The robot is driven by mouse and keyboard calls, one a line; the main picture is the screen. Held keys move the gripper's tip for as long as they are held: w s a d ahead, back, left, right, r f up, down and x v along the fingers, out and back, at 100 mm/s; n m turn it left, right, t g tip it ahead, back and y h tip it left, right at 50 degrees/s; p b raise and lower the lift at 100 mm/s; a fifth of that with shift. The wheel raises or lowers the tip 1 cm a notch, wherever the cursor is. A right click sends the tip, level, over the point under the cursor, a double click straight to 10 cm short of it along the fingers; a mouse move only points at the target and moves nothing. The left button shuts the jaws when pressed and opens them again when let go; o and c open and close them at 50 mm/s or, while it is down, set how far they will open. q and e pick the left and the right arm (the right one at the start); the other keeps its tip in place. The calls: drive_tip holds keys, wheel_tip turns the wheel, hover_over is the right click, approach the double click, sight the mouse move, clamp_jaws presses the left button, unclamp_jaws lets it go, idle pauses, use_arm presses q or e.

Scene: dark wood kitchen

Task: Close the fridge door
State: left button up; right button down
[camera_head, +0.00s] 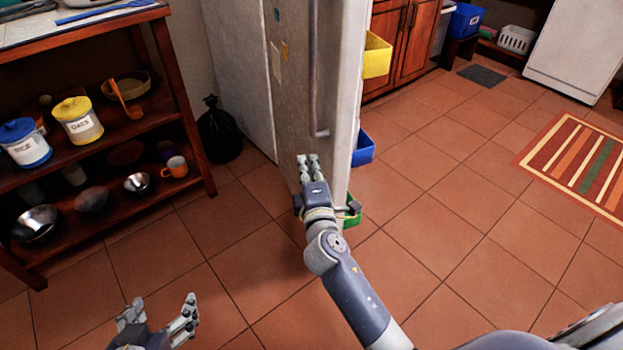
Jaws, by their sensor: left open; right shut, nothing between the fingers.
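The fridge door (291,42) stands open at the top middle, its outer face towards the left and its edge towards me. A long vertical handle (314,75) runs down the outer face. Door bins show on its inner side: yellow (377,55), blue (364,149) and green (351,212). My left gripper (160,312) is open and empty at the bottom left, over the floor, away from the door.
A dark wood shelf (110,165) with canisters, bowls and a mug stands at the left. A black bag (219,131) sits on the floor beside the fridge. A striped rug (585,165) lies at the right. The tiled floor (450,210) between is clear.

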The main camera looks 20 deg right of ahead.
drive_tip(key=shift+w+d, duration=0.5)
drive_tip(key=shift+d, duration=0.25)
drive_tip(key=shift+w+d, duration=0.5)
drive_tip(key=shift+d, duration=0.25)
drive_tip(key=shift+w+d, duration=0.5)
drive_tip(key=shift+d, duration=0.25)
drive_tip(key=shift+d, duration=0.15)
